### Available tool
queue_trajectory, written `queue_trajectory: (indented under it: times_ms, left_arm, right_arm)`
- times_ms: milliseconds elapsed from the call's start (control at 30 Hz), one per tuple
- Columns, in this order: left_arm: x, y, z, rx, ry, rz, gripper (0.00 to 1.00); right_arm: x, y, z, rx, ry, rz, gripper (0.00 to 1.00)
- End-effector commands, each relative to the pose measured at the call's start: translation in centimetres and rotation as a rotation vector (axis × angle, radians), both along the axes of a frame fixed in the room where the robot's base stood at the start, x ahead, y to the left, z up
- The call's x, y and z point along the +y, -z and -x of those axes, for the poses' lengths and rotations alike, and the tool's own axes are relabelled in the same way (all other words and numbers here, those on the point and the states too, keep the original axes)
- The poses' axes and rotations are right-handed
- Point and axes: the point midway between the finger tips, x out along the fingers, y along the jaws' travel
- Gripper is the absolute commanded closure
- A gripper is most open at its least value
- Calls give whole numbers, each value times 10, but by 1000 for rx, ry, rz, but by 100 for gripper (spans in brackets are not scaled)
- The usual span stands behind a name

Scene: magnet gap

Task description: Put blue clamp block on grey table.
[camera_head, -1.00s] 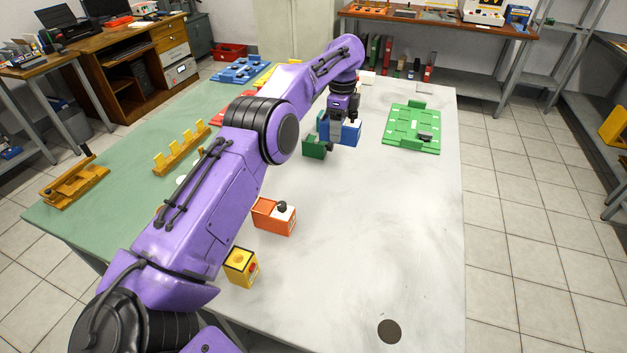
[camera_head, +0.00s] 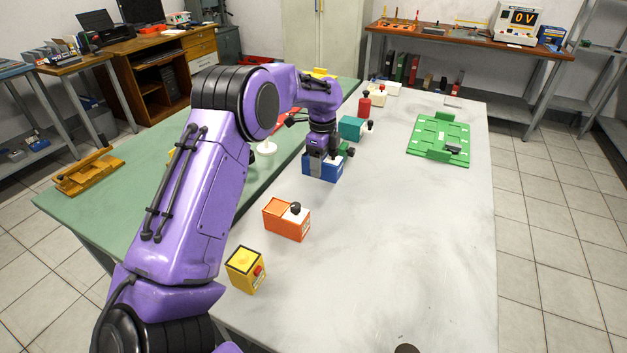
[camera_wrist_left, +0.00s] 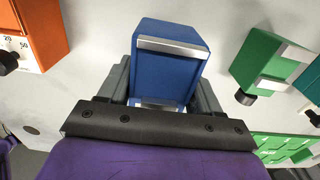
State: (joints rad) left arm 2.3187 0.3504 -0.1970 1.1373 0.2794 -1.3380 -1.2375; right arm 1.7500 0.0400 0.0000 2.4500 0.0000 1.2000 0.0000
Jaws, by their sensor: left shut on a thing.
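The blue clamp block (camera_head: 322,168) is held by my left gripper (camera_head: 321,157), which is shut on it. In the left wrist view the blue block (camera_wrist_left: 168,70), with silver strips, sits between the two fingers. In the head view it is over the grey table (camera_head: 400,245), near its left side, beyond the orange block. I cannot tell whether its underside touches the table. My right gripper is not in view.
An orange block (camera_head: 286,222) and a yellow block (camera_head: 246,268) stand nearer on the grey table. A green fixture (camera_head: 438,140) lies at back right. The table's middle and right are clear.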

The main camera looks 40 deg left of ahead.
Motion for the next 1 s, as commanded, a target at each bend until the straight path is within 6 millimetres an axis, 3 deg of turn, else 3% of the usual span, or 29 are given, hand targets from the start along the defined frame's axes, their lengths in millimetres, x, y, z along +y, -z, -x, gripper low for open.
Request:
queue_trajectory:
  times_ms: [267,400,767,800,867,1000]
  left_arm:
    - [16,31,18,2,-1,0,75]
    - [15,53,17,1,1,-2,75]
    - [14,58,16,-2,0,-2,75]
    - [14,59,17,-2,0,-2,30]
    - [14,59,17,-2,0,-2,11]
    - [14,59,17,-1,0,-1,11]
  right_arm:
    - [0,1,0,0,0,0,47]
    - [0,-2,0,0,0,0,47]
    - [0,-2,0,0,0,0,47]
    - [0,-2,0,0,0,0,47]
    - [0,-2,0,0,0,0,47]
    - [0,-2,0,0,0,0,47]
